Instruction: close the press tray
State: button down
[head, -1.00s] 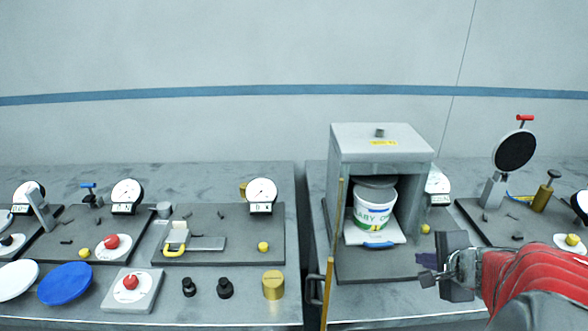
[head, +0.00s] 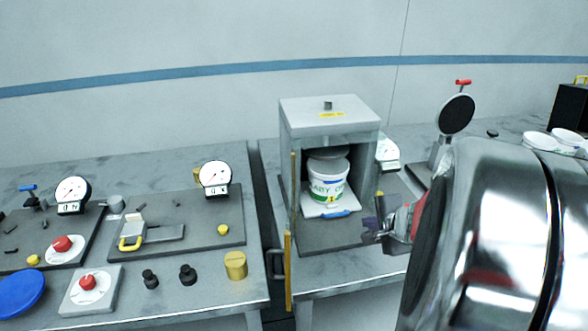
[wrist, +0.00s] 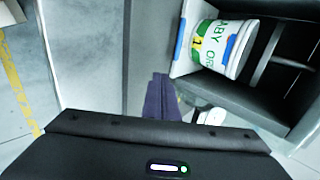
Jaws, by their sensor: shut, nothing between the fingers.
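The press (head: 330,116) is a grey box with an open front. Its white tray (head: 316,211) sticks out at the front, with a blue handle (head: 337,214) on its front edge. A white labelled tub (head: 328,190) stands upright on the tray under a grey round plate. In the wrist view the tub (wrist: 212,50) and the blue handle (wrist: 179,40) lie above the fingers. My gripper (head: 372,229) is shut and empty, right of the tray front and apart from it. Its dark purple fingers (wrist: 160,97) show in the wrist view.
A tall yellow-edged bar (head: 288,270) with a black handle (head: 277,265) stands front left of the press. A dial gauge (head: 387,152) is behind right. A gap separates the left bench, with its yellow-handled plate (head: 155,236) and brass weight (head: 235,265).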

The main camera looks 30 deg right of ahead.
aim_at(349, 201)
jog(key=x, duration=0.4)
jog(key=shift+w+f, duration=0.1)
jog(key=shift+f, duration=0.05)
jog(key=shift+w+d, duration=0.2)
jog(key=shift+w, duration=0.45)
jog(key=shift+w+d, duration=0.25)
jog(key=shift+w, duration=0.45)
jog(key=shift+w+d, duration=0.2)
jog(key=shift+w, duration=0.45)
jog(key=shift+w+d+f, duration=0.1)
jog(key=shift+w+d, duration=0.15)
jog(key=shift+w, duration=0.55)
jog(key=shift+w+d+r, duration=0.1)
jog(key=shift+w+d, duration=0.1)
jog(key=shift+w, duration=0.55)
jog(key=shift+w+d+f, duration=0.1)
jog(key=shift+w+d, duration=0.15)
jog(key=shift+w, duration=0.55)
jog(key=shift+s, duration=0.1)
